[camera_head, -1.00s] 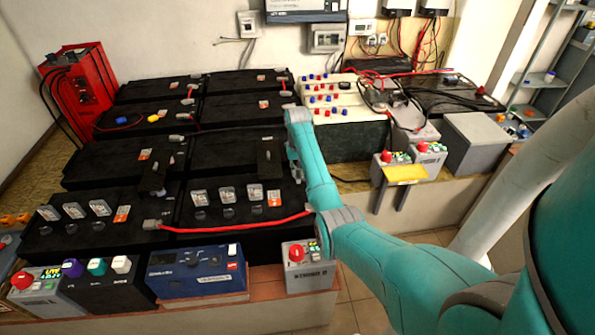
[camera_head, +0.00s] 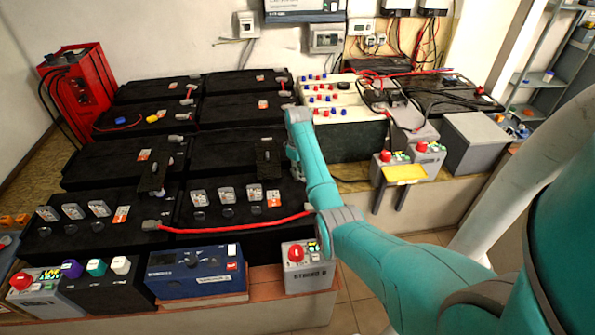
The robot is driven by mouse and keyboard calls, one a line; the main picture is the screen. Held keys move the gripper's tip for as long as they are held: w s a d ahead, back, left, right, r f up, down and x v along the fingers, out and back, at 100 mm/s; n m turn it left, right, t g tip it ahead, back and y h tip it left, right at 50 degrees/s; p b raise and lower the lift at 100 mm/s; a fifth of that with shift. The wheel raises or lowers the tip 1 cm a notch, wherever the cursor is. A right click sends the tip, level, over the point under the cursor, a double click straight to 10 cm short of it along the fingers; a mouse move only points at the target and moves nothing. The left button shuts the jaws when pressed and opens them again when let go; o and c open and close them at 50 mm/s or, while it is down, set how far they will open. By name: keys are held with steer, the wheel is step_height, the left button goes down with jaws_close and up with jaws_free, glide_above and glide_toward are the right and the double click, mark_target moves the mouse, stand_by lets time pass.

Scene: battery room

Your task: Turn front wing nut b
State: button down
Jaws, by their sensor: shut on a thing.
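My teal arm comes in from the right and bends down over the right end of the front black batteries. The lower part of my gripper (camera_head: 298,172) shows small beside the arm link, at the right edge of the front right battery (camera_head: 230,215). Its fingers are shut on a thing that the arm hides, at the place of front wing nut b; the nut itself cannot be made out. A red cable (camera_head: 235,228) runs along the front batteries from a grey terminal clamp (camera_head: 152,225) on the left to a right end behind my arm.
A blue meter box (camera_head: 195,272), a grey box with a red knob (camera_head: 308,268) and a box with coloured knobs (camera_head: 100,285) stand along the front ledge. Dark upright flaps (camera_head: 152,178) rise from the batteries.

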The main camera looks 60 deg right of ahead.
steer(key=n, duration=0.4)
steer(key=shift+d+n, duration=0.15)
steer(key=shift+n, duration=0.15)
steer(key=shift+w+d+n, duration=0.1)
steer(key=shift+n, duration=2.4)
steer(key=c, duration=1.2)
jaws_free()
steer(key=shift+r, duration=3.75)
